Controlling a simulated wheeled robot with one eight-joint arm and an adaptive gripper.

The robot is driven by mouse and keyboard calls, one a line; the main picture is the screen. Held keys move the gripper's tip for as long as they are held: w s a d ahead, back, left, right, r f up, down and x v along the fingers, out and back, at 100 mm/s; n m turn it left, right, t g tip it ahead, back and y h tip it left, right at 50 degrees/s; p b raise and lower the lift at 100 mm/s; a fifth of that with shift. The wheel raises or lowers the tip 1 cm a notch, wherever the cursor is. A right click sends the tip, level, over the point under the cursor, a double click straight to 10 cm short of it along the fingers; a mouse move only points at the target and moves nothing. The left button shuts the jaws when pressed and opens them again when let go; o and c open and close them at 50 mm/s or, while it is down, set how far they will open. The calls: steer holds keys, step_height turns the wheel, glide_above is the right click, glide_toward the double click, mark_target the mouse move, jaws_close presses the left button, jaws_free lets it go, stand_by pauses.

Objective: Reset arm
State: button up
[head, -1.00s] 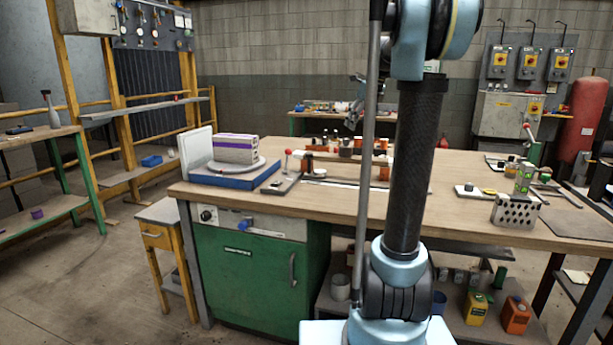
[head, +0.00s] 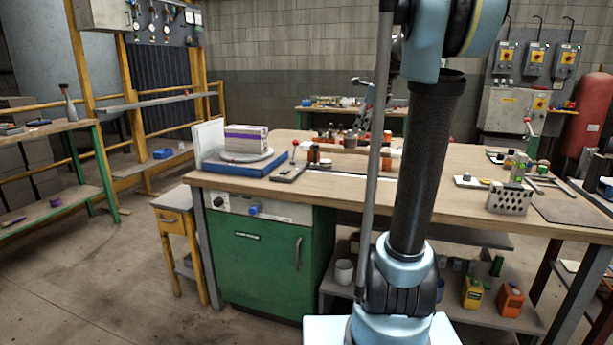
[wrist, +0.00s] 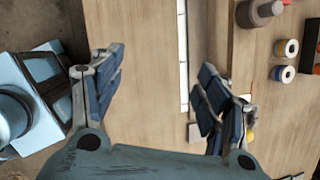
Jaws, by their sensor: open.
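My gripper (wrist: 160,78) is open in the wrist view, with its two blue-padded fingers wide apart and nothing between them. It hangs above the wooden bench top (wrist: 145,60). In the head view my arm stands upright in front of the bench, and the gripper cannot be made out clearly behind it. The hollow brick (head: 246,139), pale grey with a purple band, rests on a round plate on a blue base (head: 235,165) at the bench's left end. The brick is apart from my gripper and does not show in the wrist view.
A white upright panel (head: 207,138) stands behind the blue base. Small bottles and parts crowd the bench's middle rear. A perforated metal box (head: 507,198) stands at the right. Floor at left is clear.

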steer(key=s+a+f+n+h, duration=0.1)
steer(key=s+f+n, duration=1.1)
steer(key=s, duration=0.5)
steer(key=s+a+f+n+g+h, duration=0.1)
steer(key=s+f+n, duration=1.2)
steer(key=s+f, duration=0.3)
steer(key=shift+s+h, duration=0.3)
steer(key=shift+s, duration=0.75)
steer(key=shift+w+f, duration=0.15)
steer(key=shift+w, duration=0.3)
